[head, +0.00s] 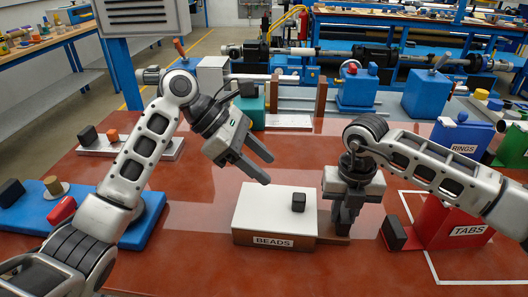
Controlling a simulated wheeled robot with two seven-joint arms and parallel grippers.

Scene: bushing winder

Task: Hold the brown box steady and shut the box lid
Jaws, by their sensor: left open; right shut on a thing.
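The brown box (326,239) stands on the red-brown table at centre, with a white front label reading BEADS. A white lid (262,208) with a black block-shaped knob (298,202) lies over most of it. A low brown part shows at the box's right end, under my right gripper. I cannot tell whether the lid is fully shut. My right gripper (343,225) points down at that right end, shut on the brown box; its fingers hide the grip. My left gripper (267,171) is open and empty, above and behind the lid, left of the knob.
A red TABS bin (450,224) with a black block (394,233) beside it stands at right, near a blue RINGS bin (463,136). A blue tray (25,211) holds parts at left. The table between tray and box is clear.

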